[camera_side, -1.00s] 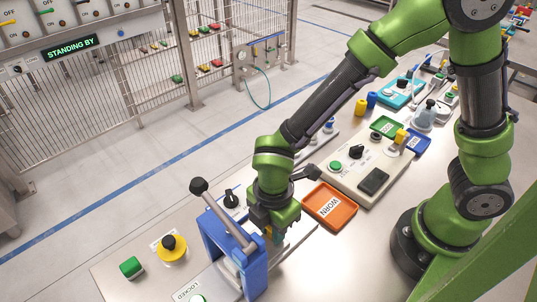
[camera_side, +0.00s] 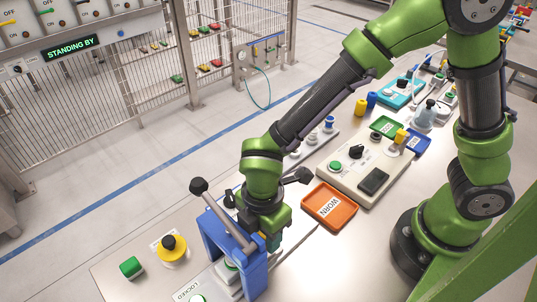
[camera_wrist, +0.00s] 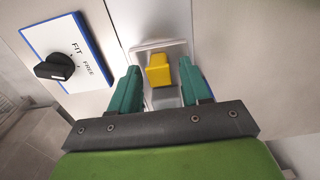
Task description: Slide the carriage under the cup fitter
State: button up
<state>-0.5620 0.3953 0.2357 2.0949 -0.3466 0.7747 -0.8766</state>
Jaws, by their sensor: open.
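The blue cup fitter frame (camera_side: 252,270), with a slanted grey lever and dark knob, stands at the front in the side view. My gripper (camera_side: 272,240) is low, just behind and right of this frame, and hides part of what lies there. In the wrist view my gripper (camera_wrist: 160,72) is open, its two teal fingers on either side of a yellow block (camera_wrist: 158,70) with gaps visible. The block stands on a pale grey tray-like piece (camera_wrist: 150,47), which seems to be the carriage. I cannot tell how far the carriage is from the fitter's underside.
A FIT/FREE plate with a black knob (camera_wrist: 54,67) is left of the fingers. An orange WORN tray (camera_side: 331,205) and control box (camera_side: 362,165) lie to the right. A yellow-based black button (camera_side: 172,248) and green button (camera_side: 131,267) stand left.

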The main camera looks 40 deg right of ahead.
notch_tip(320, 180, up, 16)
dwell(0.3)
jog(key=s+d+r+m+t+y, duration=0.1)
jog(key=d+r+m+t, duration=0.1)
jog(key=d+m, duration=0.8)
jog(key=s+d+r+m+t+y, duration=0.1)
jog(key=d+r+m+t, duration=0.2)
jog(key=d+m, duration=0.8)
jog(key=shift+d+m+t, duration=0.2)
jog(key=shift+m+t, duration=0.4)
jog(key=shift+t, duration=0.5)
